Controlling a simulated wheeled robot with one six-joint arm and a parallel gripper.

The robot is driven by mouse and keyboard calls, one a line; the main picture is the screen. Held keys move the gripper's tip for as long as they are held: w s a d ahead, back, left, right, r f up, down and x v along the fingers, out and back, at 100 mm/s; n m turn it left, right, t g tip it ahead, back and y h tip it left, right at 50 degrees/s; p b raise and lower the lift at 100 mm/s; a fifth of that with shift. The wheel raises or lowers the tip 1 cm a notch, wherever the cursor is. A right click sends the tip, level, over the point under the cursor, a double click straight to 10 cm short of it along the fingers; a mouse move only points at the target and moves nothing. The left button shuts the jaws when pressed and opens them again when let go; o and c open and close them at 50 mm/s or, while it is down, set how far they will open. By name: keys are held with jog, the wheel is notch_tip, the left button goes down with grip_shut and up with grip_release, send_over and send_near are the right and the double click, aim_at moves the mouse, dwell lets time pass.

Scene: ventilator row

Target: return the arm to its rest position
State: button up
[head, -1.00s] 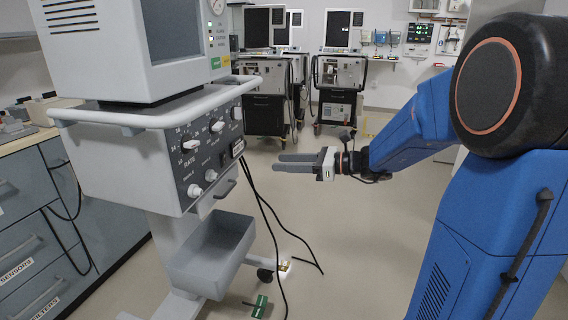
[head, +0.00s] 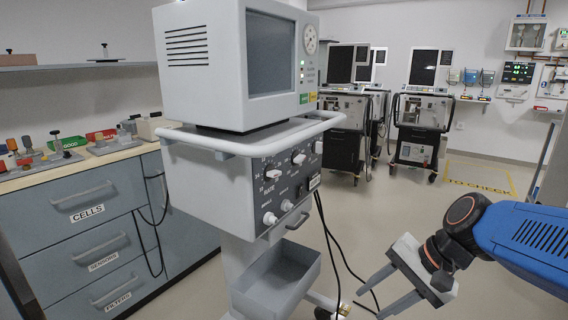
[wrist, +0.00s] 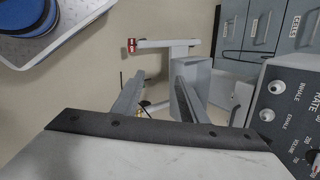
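My gripper (head: 370,304) is at the lower right of the head view, at the end of my blue arm, pointing down and to the left. Its two grey fingers are apart with nothing between them. In the wrist view its fingers (wrist: 157,90) are also spread and empty. The near ventilator (head: 240,180) stands to the left of my gripper, with a visible gap to its control panel. Most of my arm is outside the head view.
A grey bin (head: 275,285) hangs under the ventilator's panel, and black cables dangle between it and my gripper. A drawer cabinet (head: 90,225) stands at the left. More ventilators (head: 420,130) stand at the back. Open floor (head: 400,215) lies between.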

jog(key=s+d+f+n+t+h, duration=0.1)
jog(key=s+d+n+t+h, duration=0.1)
jog(key=s+d+n+h, duration=0.3)
jog(key=s+d+n, duration=0.2)
jog(key=d+n, duration=0.1)
jog(key=d, duration=0.1)
jog(key=shift+h, duration=0.4)
jog(key=shift+s, duration=0.1)
